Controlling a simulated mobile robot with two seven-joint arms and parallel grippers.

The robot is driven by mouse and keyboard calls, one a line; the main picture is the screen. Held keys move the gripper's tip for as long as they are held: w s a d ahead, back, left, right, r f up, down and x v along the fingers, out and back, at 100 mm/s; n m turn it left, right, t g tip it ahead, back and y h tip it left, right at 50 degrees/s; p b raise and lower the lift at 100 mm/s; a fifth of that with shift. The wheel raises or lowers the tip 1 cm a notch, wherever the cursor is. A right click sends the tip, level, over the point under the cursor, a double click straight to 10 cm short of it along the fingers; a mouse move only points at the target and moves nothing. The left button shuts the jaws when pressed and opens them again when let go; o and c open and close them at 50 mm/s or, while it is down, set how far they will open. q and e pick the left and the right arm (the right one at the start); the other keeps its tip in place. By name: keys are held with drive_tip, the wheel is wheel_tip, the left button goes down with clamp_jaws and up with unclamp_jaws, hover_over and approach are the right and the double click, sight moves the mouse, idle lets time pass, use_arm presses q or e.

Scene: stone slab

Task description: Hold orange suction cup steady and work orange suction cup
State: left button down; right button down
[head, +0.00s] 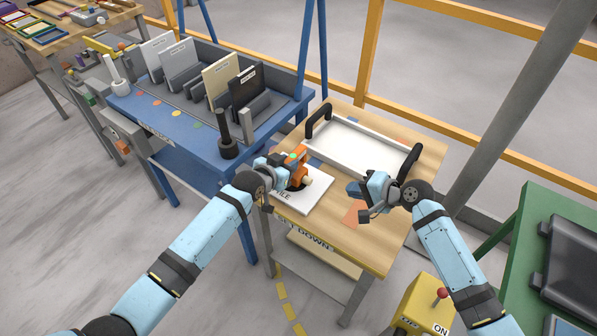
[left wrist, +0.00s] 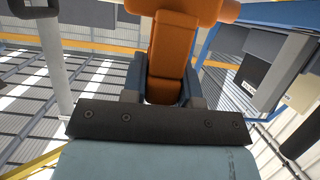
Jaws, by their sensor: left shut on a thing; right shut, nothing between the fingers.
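The orange suction cup (head: 297,179) stands on a white slab (head: 312,194) with dark lettering, near the left side of the wooden table. My left gripper (head: 287,167) is shut on the orange cup's upper part and partly hides it. In the left wrist view the orange cup (left wrist: 172,50) rises between the dark fingers of my left gripper (left wrist: 163,95). A pale round knob (head: 308,181) shows on the cup's right side. My right gripper (head: 357,190) is shut and empty, to the right of the slab and apart from the cup.
A white tray (head: 352,146) with black handles lies behind on the wooden table (head: 372,240). An orange patch (head: 354,213) lies under my right gripper. A blue bench (head: 185,127) with upright slabs stands left; a yellow box (head: 424,312) with a red-knobbed lever stands front right.

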use_arm(q)
drive_tip(key=c, duration=0.8)
unclamp_jaws()
drive_tip(key=v, duration=1.2)
drive_tip(key=shift+a+f, duration=0.1)
